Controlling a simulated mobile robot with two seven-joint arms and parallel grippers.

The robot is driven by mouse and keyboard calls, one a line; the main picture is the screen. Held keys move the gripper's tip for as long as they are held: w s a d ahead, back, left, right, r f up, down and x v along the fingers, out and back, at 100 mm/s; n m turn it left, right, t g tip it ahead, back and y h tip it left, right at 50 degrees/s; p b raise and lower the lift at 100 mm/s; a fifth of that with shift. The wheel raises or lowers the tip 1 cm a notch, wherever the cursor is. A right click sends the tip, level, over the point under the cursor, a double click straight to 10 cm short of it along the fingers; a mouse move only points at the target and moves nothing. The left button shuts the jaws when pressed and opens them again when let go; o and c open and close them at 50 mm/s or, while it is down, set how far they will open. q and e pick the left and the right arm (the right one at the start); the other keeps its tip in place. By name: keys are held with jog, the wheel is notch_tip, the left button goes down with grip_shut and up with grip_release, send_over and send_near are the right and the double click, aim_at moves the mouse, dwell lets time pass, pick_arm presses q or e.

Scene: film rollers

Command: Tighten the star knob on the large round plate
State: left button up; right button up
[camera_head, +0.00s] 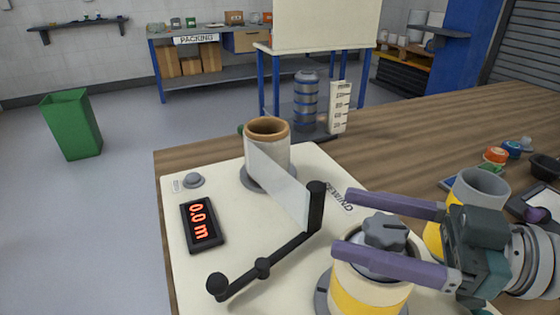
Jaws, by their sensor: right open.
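The star knob (385,230) is dark grey and lobed. It sits on top of the cream and yellow film roll (368,298) at the front right. A grey round plate (323,292) shows under the roll's left side; much of it is hidden. Another grey round part below the knob is mostly hidden by the near finger. My right gripper (343,222) comes in from the right with its purple fingers open, one on the far side of the knob and one on the near side. I cannot tell whether they touch it. My left gripper is out of view.
A white panel carries a black crank arm (285,250), a display reading 0.0 m (202,223), a grey button (193,180) and a brown-topped roller (267,145) with film strung to the arm.

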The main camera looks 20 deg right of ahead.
jog(key=shift+w+a, duration=0.45)
jog(key=shift+a, duration=0.05)
jog(key=c, duration=1.4)
